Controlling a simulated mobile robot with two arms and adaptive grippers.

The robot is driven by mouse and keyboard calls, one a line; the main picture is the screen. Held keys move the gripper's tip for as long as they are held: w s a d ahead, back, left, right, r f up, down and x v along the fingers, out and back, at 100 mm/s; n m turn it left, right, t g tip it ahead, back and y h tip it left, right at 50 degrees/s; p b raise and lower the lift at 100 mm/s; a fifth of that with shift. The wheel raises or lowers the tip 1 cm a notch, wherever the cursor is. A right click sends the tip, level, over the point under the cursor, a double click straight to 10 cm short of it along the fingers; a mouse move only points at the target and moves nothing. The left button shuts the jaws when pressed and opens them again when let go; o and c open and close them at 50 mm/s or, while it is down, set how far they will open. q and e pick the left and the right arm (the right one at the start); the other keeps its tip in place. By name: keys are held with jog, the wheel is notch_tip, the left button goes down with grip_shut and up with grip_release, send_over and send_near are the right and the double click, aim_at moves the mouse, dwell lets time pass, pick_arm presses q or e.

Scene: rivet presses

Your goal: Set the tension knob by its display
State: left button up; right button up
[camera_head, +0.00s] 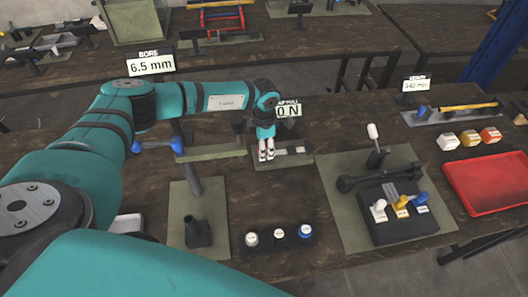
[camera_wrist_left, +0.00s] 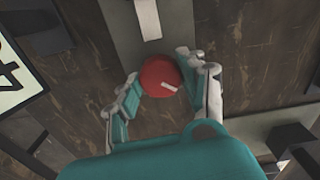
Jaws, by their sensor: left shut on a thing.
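My left gripper (camera_head: 266,151) reaches down over a green base plate (camera_head: 266,161) at the middle of the table in the head view. The knob is hidden behind the gripper in the head view. The display (camera_head: 290,110) behind the gripper is partly covered by my arm; only "0 N" is readable. Part of a display (camera_wrist_left: 14,75) also shows at the left edge of the left wrist view. My right gripper is not in view.
A "6.5 mm" sign (camera_head: 151,65) stands at the back left. A green mat (camera_head: 345,225) with a dark lever block lies to the right. A red tray (camera_head: 487,183) is at the far right.

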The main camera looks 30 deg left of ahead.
pick_arm(q)
jog(key=m+b, duration=0.5)
jog(key=shift+w+f, duration=0.1)
jog(key=shift+f, duration=0.05)
jog(key=shift+m+b, duration=0.95)
jog(key=shift+m, duration=0.65)
jog(key=shift+r+b, duration=0.25)
jog(key=shift+b, duration=0.05)
jog(key=o, duration=1.2)
notch_tip(320, 180, up, 12)
jog(key=shift+f, duration=0.1)
